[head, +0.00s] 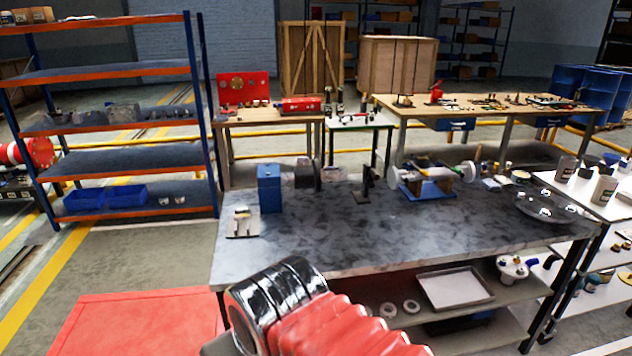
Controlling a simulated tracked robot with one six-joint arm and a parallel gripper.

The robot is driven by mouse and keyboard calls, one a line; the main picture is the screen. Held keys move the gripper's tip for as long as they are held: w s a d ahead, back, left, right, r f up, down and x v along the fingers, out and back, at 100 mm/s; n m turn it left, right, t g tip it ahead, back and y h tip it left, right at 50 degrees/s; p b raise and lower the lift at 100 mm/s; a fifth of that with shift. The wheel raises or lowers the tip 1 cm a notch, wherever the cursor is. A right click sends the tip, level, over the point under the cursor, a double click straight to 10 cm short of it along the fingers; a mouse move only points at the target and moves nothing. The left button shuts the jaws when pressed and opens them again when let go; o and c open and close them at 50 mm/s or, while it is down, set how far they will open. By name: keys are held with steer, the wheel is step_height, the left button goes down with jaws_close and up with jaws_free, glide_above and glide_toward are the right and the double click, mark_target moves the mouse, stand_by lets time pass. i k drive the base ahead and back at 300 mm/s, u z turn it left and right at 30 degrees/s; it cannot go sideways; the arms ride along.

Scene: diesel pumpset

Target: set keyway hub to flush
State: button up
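A blue fixture (421,190) stands right of the middle on the grey bench (330,235). It carries a horizontal shaft with a pale disc at each end, the right disc (468,171) and the left disc (398,178). I cannot tell whether any of these parts is the keyway hub, and no keyway or flush edge is clear at this size. My arm (330,315), with red bellows and a chrome collar, shows at the bottom, in front of the bench. My gripper's fingers do not show.
A blue box (269,188), a dark block (307,175) and a dark bracket (364,190) stand on the bench. A small pale plate (243,224) lies at its left, a round tray (553,212) at its right. The front middle of the benchtop is clear. A shelf rack (117,146) stands left.

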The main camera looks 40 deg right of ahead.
mark_target(307, 176)
steer(key=z, duration=0.1)
steer(key=i, duration=1)
steer(key=u, duration=0.1)
